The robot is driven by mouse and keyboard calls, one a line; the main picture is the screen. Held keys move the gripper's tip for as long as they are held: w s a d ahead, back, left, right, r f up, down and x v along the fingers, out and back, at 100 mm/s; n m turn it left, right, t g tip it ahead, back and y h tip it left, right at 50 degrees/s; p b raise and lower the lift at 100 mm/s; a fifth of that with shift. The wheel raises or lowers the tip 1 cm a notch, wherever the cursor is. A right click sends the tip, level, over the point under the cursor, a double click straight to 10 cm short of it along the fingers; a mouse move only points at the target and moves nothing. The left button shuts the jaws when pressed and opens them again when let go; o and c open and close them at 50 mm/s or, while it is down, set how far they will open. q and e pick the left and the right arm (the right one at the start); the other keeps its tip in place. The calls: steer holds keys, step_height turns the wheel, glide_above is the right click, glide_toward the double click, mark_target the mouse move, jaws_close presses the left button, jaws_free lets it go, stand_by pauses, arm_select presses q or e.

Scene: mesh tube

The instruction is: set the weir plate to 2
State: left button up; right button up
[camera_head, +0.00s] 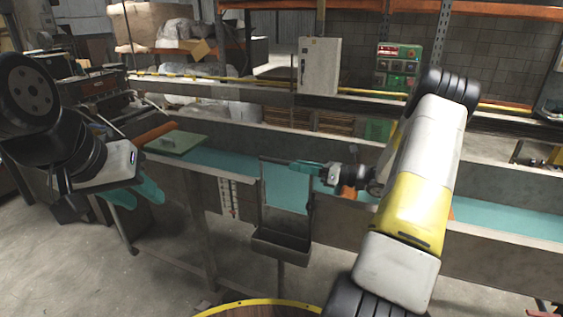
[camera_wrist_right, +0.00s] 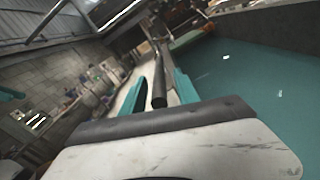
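A dark bar (camera_head: 276,160) runs along the top of the notch in the trough's front wall; I take it to be the weir plate's handle or top edge. A teal sheet (camera_head: 287,190), water or plate, I cannot tell which, hangs below it. A pale gauge strip (camera_head: 228,196) with a small red mark is left of the notch; its figures are too small to read. My right gripper (camera_head: 306,167) is at the bar's right end. In the right wrist view the bar (camera_wrist_right: 159,78) lies between its open fingers, with gaps beside it. My left gripper (camera_head: 138,193) is open and empty, far left.
The long trough (camera_head: 490,213) holds teal water. A dark catch box (camera_head: 281,245) hangs below the notch. A green board (camera_head: 176,142) lies across the trough at left. A grey cabinet (camera_head: 319,66) and a green control panel (camera_head: 398,65) stand behind.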

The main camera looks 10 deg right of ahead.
steer(key=shift+x, duration=1.4)
jaws_close()
stand_by(0.4)
